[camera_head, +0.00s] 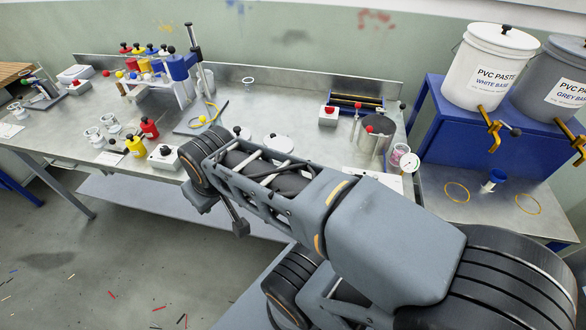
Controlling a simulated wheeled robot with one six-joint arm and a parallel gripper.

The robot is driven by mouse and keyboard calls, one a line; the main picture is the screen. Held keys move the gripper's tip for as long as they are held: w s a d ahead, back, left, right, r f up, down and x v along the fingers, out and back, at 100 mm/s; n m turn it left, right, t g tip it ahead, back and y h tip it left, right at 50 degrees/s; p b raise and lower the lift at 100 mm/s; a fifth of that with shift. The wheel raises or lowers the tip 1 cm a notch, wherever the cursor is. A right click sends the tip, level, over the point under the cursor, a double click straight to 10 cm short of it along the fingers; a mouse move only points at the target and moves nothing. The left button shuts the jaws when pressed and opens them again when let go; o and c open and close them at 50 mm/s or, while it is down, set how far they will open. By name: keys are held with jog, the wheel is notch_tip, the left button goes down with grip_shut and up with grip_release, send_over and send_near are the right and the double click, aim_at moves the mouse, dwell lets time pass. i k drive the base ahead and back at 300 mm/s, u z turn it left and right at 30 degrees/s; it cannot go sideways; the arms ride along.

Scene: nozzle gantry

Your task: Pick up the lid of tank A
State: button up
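No "A" mark is readable on any tank. A white tank (478,72) labelled "PVC PASTE WHITE BASE" stands on a blue stand at the right, with a white lid (513,38) and dark knob on top. A grey tank (545,85) labelled "GREY BASE" stands beside it, partly cut off by the picture edge; its lid (572,46) is on. Two pale round discs with knobs, one of them clearest here (279,143), lie on the bench behind my arm. My gripper (238,226) hangs at the arm's far end, in front of the bench edge, well left of both tanks. Its fingers are not clear.
The steel bench (290,88) carries a steel pot (375,138), a gauge (411,162), white button boxes (165,157), and a rack of colored bottles (140,62). Yellow taps (489,128) stick out from the tanks over a lower shelf (470,212). Floor at the lower left is open.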

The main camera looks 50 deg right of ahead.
aim_at(267, 137)
jog(key=u, duration=0.05)
jog(key=k, duration=0.25)
jog(key=z, duration=1.2)
jog(key=i, duration=0.45)
jog(key=u, duration=0.1)
